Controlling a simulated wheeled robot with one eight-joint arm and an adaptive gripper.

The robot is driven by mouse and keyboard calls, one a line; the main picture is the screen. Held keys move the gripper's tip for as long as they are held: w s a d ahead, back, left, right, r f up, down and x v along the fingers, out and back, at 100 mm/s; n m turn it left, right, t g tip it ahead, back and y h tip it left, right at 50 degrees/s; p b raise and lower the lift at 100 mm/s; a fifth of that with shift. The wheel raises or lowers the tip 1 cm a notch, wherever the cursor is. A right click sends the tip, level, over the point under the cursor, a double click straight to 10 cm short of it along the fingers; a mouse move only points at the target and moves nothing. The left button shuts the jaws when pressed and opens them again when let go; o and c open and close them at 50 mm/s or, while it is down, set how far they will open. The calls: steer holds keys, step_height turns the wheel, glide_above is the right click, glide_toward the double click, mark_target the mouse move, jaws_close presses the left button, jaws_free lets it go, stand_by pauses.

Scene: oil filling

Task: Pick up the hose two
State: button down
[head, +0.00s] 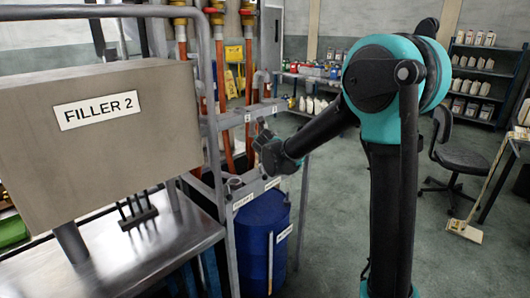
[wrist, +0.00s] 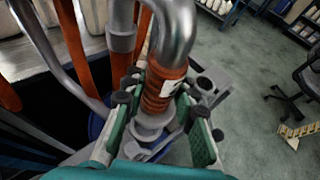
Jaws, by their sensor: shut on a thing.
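My gripper (wrist: 163,112) is shut on an orange hose end (wrist: 160,88) that has a bent grey metal pipe (wrist: 178,30) at its top. Its green-lined fingers stand on either side of the orange part. A small white tag is on the hose, but I cannot read it. In the head view my gripper (head: 268,150) is beside the grey rack, above the blue barrel; the held hose is hard to make out there. Other orange hoses (head: 222,88) hang behind the rack, and one shows at the left in the wrist view (wrist: 73,40).
A grey metal rack (head: 213,120) with labelled rails stands close to my gripper. A blue barrel (head: 262,235) is under it. The box marked FILLER 2 (head: 100,130) and a metal table (head: 150,240) are at the left. Open floor (head: 330,200) lies to the right, before a chair (head: 455,145).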

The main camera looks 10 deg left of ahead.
step_height(320, 180, up, 14)
steer(key=shift+f, duration=0.2)
stand_by(0.9)
